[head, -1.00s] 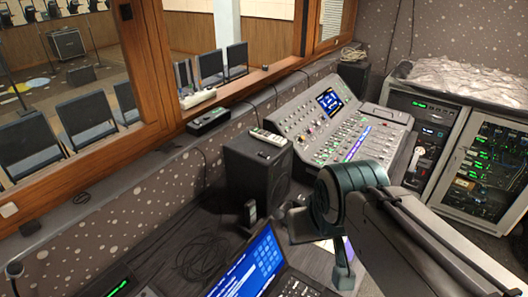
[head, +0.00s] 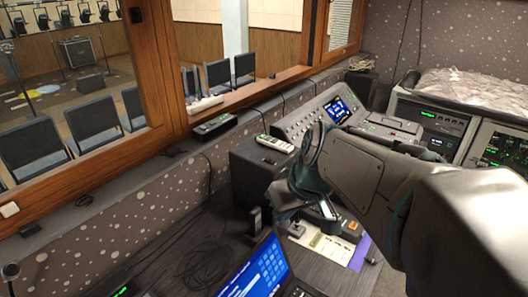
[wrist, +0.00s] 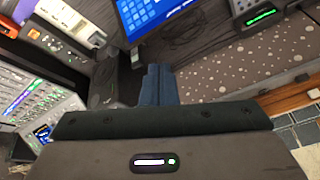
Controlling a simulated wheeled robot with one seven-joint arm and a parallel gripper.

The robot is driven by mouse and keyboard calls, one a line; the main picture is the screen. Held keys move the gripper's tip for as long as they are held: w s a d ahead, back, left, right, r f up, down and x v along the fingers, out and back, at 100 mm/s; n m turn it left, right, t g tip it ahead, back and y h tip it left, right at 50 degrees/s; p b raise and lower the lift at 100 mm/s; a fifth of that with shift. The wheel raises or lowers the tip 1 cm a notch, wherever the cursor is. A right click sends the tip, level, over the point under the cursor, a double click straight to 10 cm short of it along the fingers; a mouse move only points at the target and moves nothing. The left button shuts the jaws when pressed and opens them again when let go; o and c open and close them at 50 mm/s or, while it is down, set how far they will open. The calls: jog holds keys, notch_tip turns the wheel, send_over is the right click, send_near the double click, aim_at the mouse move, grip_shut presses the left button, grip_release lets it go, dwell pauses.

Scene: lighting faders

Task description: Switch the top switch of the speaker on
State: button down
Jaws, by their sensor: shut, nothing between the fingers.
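The speaker (head: 246,180) is a black box standing on the desk against the spotted wall, below the window ledge. My arm and gripper (head: 280,198) are just right of it in the head view and cover part of its right side. In the wrist view the fingers (wrist: 160,84) are shut and empty, beside a dark shape with a round front that looks like the speaker (wrist: 106,88). No switch on the speaker can be made out. I cannot tell whether the fingers touch it.
The mixing console (head: 290,126) is behind my arm. Loose cables (head: 205,265) lie on the desk at left.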

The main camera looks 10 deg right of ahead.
jog(key=w+f+n+t+y+b, duration=0.1)
jog(key=w+f+n+y+b, duration=0.15)
jog(key=w, duration=0.85)
jog(key=w+f+n+t+y+b, duration=0.1)
jog(key=w+f+n+y+b, duration=0.2)
jog(key=w, duration=0.7)
jog(key=w+d+f+t+y+b, duration=0.1)
jog(key=w+d+f+t+y, duration=0.1)
jog(key=w+d, duration=0.4)
jog(key=w+d+f+t+y+b, duration=0.2)
jog(key=w+d+t, duration=0.2)
jog(key=w+d, duration=0.2)
jog(key=shift+w+d+f, duration=0.3)
jog(key=shift+w+f, duration=0.05)
jog(key=shift+w, duration=0.25)
jog(key=p, duration=0.5)
send_over(272, 162)
jog(key=shift+d+f, duration=0.25)
jog(key=shift+f, duration=0.1)
notch_tip(272, 162, down, 3)
jog(key=shift+f+p, duration=0.2)
jog(key=shift+p, duration=0.15)
jog(key=shift+w+f, duration=0.1)
jog(key=shift+f, duration=0.45)
jog(key=shift+a, duration=0.15)
